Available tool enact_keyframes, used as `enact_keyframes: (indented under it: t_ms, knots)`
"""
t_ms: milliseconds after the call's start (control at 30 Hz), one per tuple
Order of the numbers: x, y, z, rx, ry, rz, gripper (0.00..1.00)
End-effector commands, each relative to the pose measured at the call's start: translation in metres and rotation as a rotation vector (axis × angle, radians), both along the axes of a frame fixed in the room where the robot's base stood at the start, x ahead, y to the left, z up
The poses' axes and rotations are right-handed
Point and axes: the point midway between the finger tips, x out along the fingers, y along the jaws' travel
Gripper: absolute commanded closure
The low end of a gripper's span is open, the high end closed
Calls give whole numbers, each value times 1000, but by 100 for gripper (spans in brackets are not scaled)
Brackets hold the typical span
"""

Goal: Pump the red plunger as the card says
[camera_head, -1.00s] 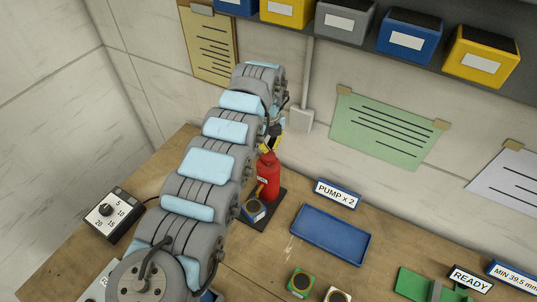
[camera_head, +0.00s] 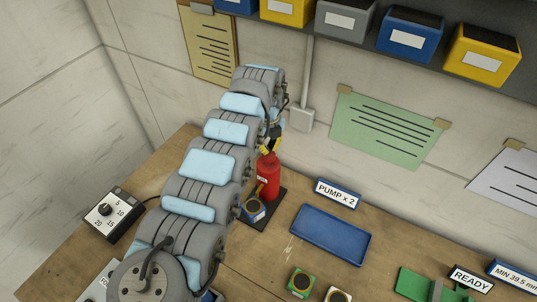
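The red plunger (camera_head: 268,178) is an upright red cylinder with a small white label, on a dark base plate at the back of the bench. A small blue block with a dark round top (camera_head: 254,209) stands in front of it on the same plate. The card (camera_head: 338,193) to the right reads "PUMP x 2". My gripper (camera_head: 267,149) points down right at the plunger's top. My arm hides part of it, so I cannot tell whether its fingers are open or shut, or whether they touch the top.
An empty blue tray (camera_head: 330,236) lies right of the plunger. A dial box (camera_head: 108,214) stands at the left. Small blocks (camera_head: 301,283) and a green fixture (camera_head: 415,286) are at the front. Coloured bins (camera_head: 410,36) hang above, and the wall is close behind.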

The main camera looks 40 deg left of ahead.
Motion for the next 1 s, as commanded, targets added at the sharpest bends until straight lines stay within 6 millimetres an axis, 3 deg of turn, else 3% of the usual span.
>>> enact_keyframes:
  t_ms: [1000]
  knots:
    - [0, -1, -30, -1, 1, -1, 100]
